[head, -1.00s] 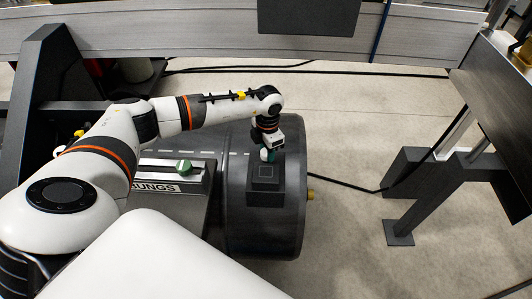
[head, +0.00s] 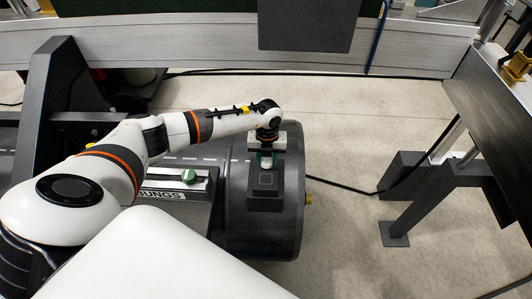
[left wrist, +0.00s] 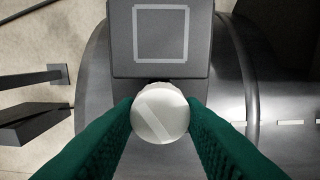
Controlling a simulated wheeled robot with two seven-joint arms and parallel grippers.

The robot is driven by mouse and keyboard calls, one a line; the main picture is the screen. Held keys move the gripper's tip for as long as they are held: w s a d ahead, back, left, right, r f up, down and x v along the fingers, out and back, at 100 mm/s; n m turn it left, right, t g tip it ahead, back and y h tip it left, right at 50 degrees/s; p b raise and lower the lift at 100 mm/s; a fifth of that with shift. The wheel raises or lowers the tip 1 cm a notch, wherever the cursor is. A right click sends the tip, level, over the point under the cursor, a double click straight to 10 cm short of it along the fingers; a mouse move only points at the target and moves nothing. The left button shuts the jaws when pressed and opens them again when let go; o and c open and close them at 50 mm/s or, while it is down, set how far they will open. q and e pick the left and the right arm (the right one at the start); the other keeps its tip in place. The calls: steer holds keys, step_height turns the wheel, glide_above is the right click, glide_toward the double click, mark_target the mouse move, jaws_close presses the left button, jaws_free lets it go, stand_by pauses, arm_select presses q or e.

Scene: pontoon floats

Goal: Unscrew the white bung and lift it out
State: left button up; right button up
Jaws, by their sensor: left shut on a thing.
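The white bung (left wrist: 160,113) is round, with a pale bar running diagonally across its top. In the left wrist view it sits between the two green fingers of my left gripper (left wrist: 160,118), which touch it on both sides. In the head view my left gripper (head: 266,158) points down at the dark grey float (head: 230,225), just behind a raised block (head: 265,182) marked with a square. The bung shows there only as a small pale patch at the fingertips. I cannot tell whether it is clear of its hole. My right gripper is out of view.
A brass fitting (head: 309,199) sticks out of the float's right end. A dark stand (head: 435,190) is at the right.

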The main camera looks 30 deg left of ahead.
arm_select(q)
steer(key=shift+w+d+r, duration=0.1)
steer(key=shift+w+d, duration=0.05)
steer(key=shift+d, duration=0.4)
steer(key=shift+r+n+p, duration=0.15)
steer(key=shift+n+p, duration=0.15)
steer(key=shift+p, duration=0.05)
steer(key=n+p, duration=0.5)
steer(key=n, duration=0.3)
steer(key=shift+r, duration=0.2)
steer(key=shift+n+p, duration=0.5)
steer(key=shift+n, duration=0.4)
steer(key=shift+f+n, duration=0.2)
steer(key=shift+n, duration=0.5)
steer(key=o, duration=0.8)
steer(key=shift+w+d, duration=0.1)
steer(key=shift+w, duration=0.05)
steer(key=shift+o, duration=0.2)
steer(key=shift+f, duration=0.1)
